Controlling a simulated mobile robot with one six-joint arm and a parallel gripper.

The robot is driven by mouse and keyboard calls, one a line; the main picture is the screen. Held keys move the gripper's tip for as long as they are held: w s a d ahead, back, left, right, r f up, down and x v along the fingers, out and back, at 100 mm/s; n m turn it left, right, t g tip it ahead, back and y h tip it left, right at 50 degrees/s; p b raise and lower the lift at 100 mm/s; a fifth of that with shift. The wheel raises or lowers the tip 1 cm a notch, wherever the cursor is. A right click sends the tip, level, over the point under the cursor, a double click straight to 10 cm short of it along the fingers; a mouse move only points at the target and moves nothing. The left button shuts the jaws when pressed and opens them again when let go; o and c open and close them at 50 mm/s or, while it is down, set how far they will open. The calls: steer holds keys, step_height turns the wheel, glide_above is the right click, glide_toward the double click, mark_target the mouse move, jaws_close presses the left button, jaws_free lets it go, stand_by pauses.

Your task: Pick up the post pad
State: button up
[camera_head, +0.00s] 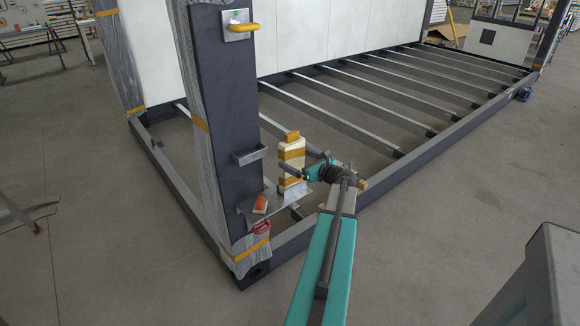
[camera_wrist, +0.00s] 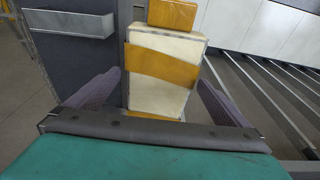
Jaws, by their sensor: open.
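The post pad (camera_head: 291,150) appears to be the upright cream block with yellow bands and a yellow piece on top. It stands on a thin metal shelf (camera_head: 278,207) beside the dark corner post (camera_head: 228,110). My gripper (camera_head: 302,162) is open, with its purple fingers reaching to the pad's sides. In the wrist view, the pad (camera_wrist: 155,95) shows between the two spread fingers, with a visible gap at least on the left.
A metal bracket (camera_head: 249,155) juts from the post above the shelf; it also shows in the wrist view (camera_wrist: 68,23). An orange-red item (camera_head: 260,205) lies on the shelf's left part. A red handle (camera_head: 261,227) sits lower. Steel floor beams (camera_head: 350,98) extend behind.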

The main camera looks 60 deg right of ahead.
steer(key=shift+x, duration=1.35)
steer(key=c, duration=1)
